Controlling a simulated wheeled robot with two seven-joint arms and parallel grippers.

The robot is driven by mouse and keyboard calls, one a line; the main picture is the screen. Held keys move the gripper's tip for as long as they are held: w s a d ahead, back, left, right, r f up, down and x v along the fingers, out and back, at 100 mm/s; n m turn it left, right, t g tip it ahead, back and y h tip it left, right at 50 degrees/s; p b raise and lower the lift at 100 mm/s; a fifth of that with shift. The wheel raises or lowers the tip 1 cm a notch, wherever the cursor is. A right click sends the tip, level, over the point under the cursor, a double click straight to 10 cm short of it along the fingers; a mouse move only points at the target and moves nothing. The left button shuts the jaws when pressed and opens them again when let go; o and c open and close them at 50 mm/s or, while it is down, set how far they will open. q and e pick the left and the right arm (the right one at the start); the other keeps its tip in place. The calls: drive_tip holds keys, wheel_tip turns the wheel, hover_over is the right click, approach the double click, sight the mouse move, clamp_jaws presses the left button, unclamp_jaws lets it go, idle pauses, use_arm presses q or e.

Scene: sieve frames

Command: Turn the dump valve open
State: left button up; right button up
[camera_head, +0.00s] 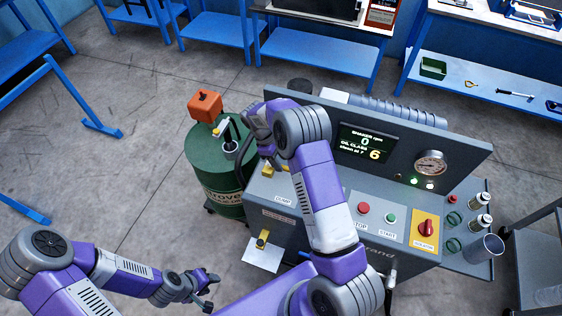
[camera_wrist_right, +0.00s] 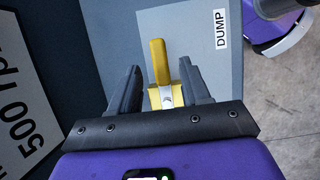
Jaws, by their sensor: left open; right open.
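The dump valve shows in the right wrist view as a yellow lever (camera_wrist_right: 160,62) on a yellow and silver mount, beside a white "DUMP" label (camera_wrist_right: 221,29). My right gripper (camera_wrist_right: 158,72) is open, with one finger on each side of the lever and a gap on both sides. In the head view my right arm reaches over the left part of the grey machine (camera_head: 310,219) and hides most of the valve. My left gripper (camera_head: 209,290) is open and empty, low over the floor in front of the machine's left side.
A green drum (camera_head: 215,178) with an orange box (camera_head: 204,106) on top stands left of the machine. To the right on the panel are a red stop button (camera_head: 364,208), a green start button (camera_head: 390,218) and a red knob (camera_head: 426,228).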

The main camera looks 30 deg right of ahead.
drive_tip(key=shift+x, duration=1.1)
drive_tip(key=shift+c, duration=0.2)
clamp_jaws()
